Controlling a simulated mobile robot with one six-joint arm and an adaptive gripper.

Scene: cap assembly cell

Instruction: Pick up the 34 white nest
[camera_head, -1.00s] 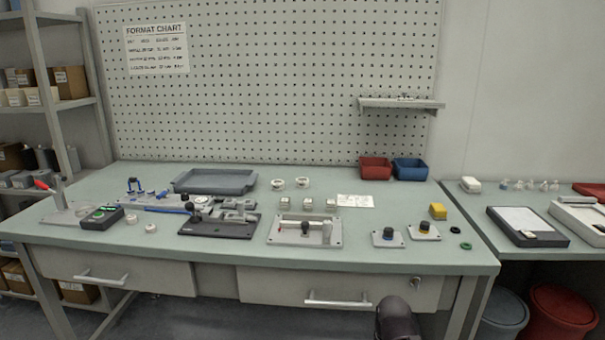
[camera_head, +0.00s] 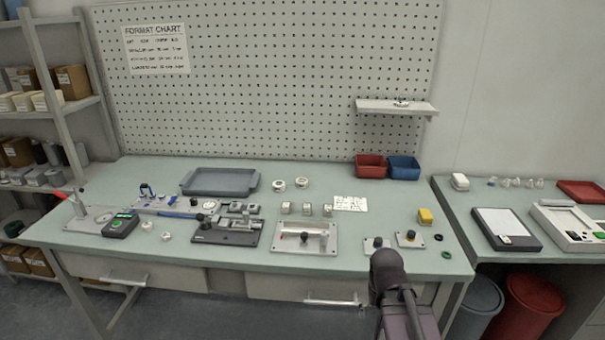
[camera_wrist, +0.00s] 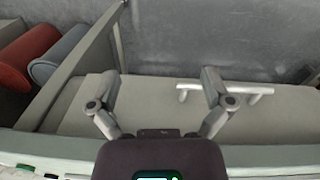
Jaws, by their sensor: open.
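I cannot tell which piece is the 34 white nest, as no size marks are readable. Two round white pieces (camera_head: 279,185) (camera_head: 301,183) sit at the back middle of the green bench (camera_head: 380,215). Several small pale blocks (camera_head: 307,209) stand in a row in front of them. Two small white round pieces (camera_head: 147,224) (camera_head: 167,238) lie at the left front. My gripper (camera_wrist: 160,88) is open and empty in the wrist view, its fingers spread over the bench's drawer front. In the head view my arm rises at the bench's front edge; its fingers are not visible there.
A grey fixture (camera_head: 304,250) and a dark fixture (camera_head: 226,239) occupy the bench front. A grey tray (camera_head: 220,192), red bin (camera_head: 371,168) and blue bin (camera_head: 403,169) stand behind. Drawer handles (camera_head: 337,302) jut out below. A low shelf (camera_head: 396,110) hangs from the pegboard.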

